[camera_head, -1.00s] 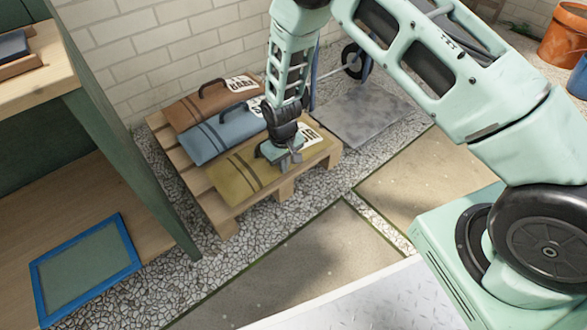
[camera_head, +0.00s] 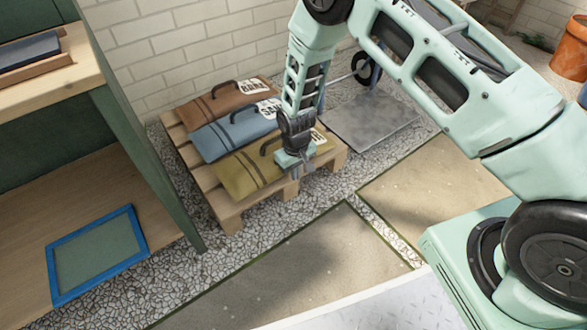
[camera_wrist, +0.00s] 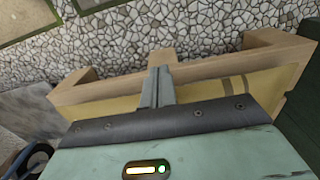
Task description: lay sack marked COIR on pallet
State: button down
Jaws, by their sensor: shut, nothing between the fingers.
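The yellow sack (camera_head: 244,175), with dark stripes and a handle, lies flat along the near side of the wooden pallet (camera_head: 233,216). Its white label is mostly hidden behind my arm, so I cannot read the word in full. My gripper (camera_head: 298,172) is shut and empty, over the sack's right part near the pallet's front edge. In the wrist view the closed fingers (camera_wrist: 157,88) show in front of the yellow sack (camera_wrist: 212,86) and the pallet's edge (camera_wrist: 275,57). Contact with the sack cannot be told.
A blue sack (camera_head: 230,131) and a brown sack (camera_head: 222,103) lie behind it on the pallet, against the brick wall. A grey slab (camera_head: 370,122) is to the right. A green-legged bench (camera_head: 150,165) stands left, with a blue-framed panel (camera_head: 95,255). Gravel and paving in front are clear.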

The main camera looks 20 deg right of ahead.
notch_tip(320, 180, up, 10)
jog(key=p, duration=0.5)
jog(key=s+a+r+p, duration=0.1)
jog(key=s+a+r, duration=0.15)
jog(key=r, duration=0.45)
jog(key=s+a+r+n+y+p, duration=0.1)
jog(key=s+a+r, duration=0.1)
jog(key=s+r, duration=0.35)
jog(key=s+a+r+p, duration=0.1)
jog(key=a+r, duration=0.1)
jog(key=r, duration=0.6)
jog(key=s+d+r+n+p, duration=0.3)
jog(key=s+r, duration=1.3)
jog(key=s, duration=0.4)
notch_tip(320, 180, up, 38)
jog(key=p, duration=3.8)
jog(key=shift+a, duration=0.15)
